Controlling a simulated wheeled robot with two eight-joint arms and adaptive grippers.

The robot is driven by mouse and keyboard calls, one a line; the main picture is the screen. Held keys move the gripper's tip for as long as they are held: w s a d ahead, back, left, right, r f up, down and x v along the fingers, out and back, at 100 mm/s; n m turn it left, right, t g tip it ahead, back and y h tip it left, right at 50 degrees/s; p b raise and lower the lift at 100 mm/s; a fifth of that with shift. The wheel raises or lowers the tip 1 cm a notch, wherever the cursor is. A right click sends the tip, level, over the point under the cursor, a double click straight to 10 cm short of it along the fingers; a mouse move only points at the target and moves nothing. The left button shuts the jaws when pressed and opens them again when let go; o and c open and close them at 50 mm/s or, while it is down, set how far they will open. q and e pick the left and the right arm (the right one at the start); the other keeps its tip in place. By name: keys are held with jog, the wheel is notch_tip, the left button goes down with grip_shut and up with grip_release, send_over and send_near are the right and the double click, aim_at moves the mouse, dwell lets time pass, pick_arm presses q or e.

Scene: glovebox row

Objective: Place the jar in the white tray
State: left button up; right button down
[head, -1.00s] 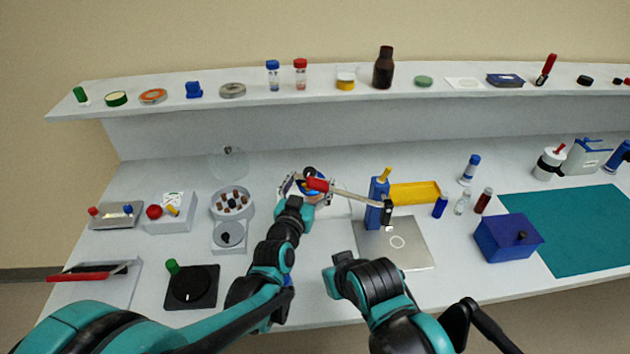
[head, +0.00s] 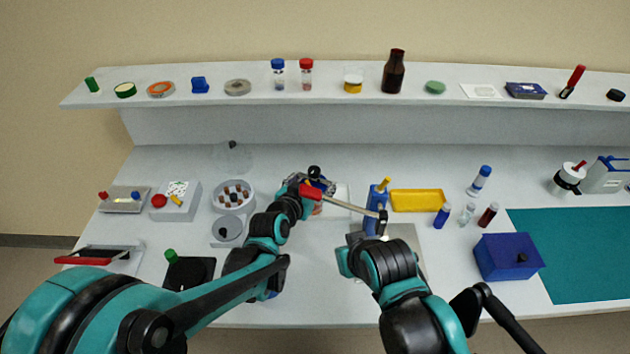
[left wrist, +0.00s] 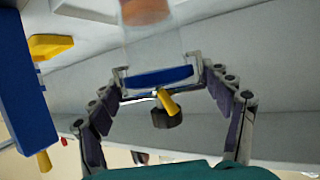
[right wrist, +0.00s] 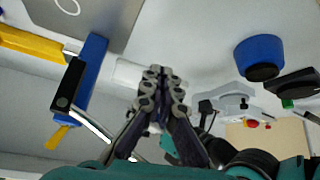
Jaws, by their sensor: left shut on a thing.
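The jar (left wrist: 157,40) is clear with a blue lid and brownish-orange contents, and it fills the top centre of the left wrist view. My left gripper (left wrist: 158,72) is shut on it around the lid.
A yellow tray (head: 417,200) and small vials are further right. A blue box (head: 508,257) sits front right.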

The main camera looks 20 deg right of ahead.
pick_arm(q)
jog(key=shift+d, duration=0.15)
jog(key=shift+f, duration=0.1)
jog(key=o, duration=1.9)
jog(key=shift+s+a+r, duration=0.2)
jog(key=shift+r, duration=0.1)
jog(key=p+v, duration=0.4)
jog(key=v, duration=0.7)
jog(key=s+a+n+g+y, duration=0.1)
jog(key=s+a+n+y, duration=0.1)
jog(key=a, duration=0.7)
jog(key=s+a+n+g+y, duration=0.1)
jog(key=s+a+n+y, duration=0.2)
jog(key=s+a, duration=0.4)
jog(key=s+a+n+g+y, duration=0.1)
jog(key=s+a, duration=0.4)
jog(key=a, duration=0.7)
jog(key=shift+a+f+n+g+y, duration=0.2)
jog(key=shift+n+y, duration=0.25)
jog(key=shift+y, duration=0.2)
jog(key=shift+a+f+n+g+y, duration=0.1)
jog(key=shift+f+n+y, duration=0.1)
jog(key=shift+n+y, duration=0.35)
